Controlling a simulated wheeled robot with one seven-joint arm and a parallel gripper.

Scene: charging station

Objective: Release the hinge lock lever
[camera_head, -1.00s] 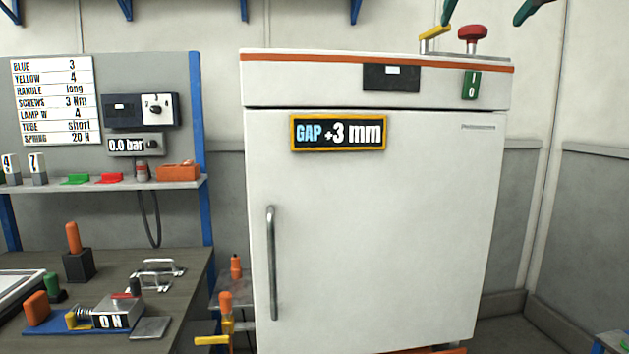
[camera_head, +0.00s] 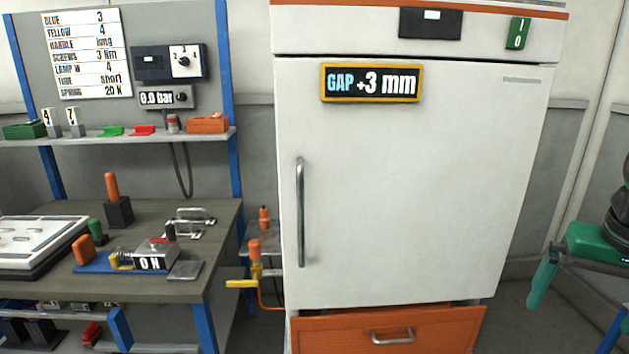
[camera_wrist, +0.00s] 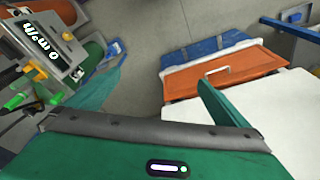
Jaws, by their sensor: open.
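The white cabinet (camera_head: 420,190) stands in the middle of the head view, its door shut, with a tall metal handle (camera_head: 300,212) at left. A yellow lever (camera_head: 242,284) on an orange-topped fitting is beside its lower left edge. I cannot tell whether this is the hinge lock lever. The cabinet's top, where a yellow lever and a red knob showed earlier, is out of frame. My gripper (camera_head: 575,312) is at the right, partly cut off, fingers apart, pointing down, with nothing visible between them. In the wrist view my gripper (camera_wrist: 155,82) is open and empty.
An orange drawer (camera_head: 385,330) is below the cabinet door; it also shows in the wrist view (camera_wrist: 225,71). A workbench (camera_head: 215,270) with fixtures stands left. A "GAP +3 mm" sign (camera_head: 371,83) is on the door. Floor shows between cabinet and gripper.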

